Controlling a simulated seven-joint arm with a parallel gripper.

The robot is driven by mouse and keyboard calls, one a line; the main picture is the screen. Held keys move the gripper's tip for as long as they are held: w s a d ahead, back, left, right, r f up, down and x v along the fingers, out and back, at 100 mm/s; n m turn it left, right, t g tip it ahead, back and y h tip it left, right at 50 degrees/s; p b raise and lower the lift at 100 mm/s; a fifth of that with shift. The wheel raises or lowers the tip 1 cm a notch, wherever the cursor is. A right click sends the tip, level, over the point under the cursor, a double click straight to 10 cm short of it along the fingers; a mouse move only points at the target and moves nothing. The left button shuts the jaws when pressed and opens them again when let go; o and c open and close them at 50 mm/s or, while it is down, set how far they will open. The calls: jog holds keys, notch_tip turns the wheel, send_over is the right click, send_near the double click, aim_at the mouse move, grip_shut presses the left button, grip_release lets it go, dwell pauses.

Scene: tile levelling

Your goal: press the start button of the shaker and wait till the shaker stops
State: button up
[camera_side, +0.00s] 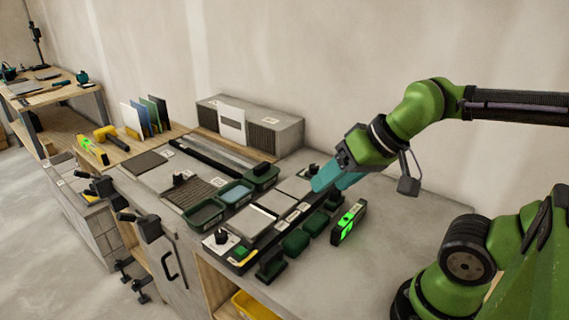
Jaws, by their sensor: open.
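My gripper (327,180), with teal fingers, points down and left over the back right of the bench's equipment. It is open, and I see nothing held in it. The gap between the fingertips is hard to make out. No part is clearly marked as the shaker. A low dark-framed assembly with pale tiles (250,222) lies in front and left of my gripper. At its near left corner are a black knob (222,236) on a white plate and a small green block (242,252), possibly a button. I cannot tell whether anything is moving.
A device with a lit green face (348,222) stands right of the assembly. Green-rimmed trays (206,214) and dark green blocks (295,242) crowd the bench. A grey vented box (280,132) stands by the wall. The bench's right front (345,280) is clear.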

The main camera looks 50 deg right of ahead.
jog(key=shift+r, duration=0.15)
grip_shut()
dwell(0.4)
dwell(1.5)
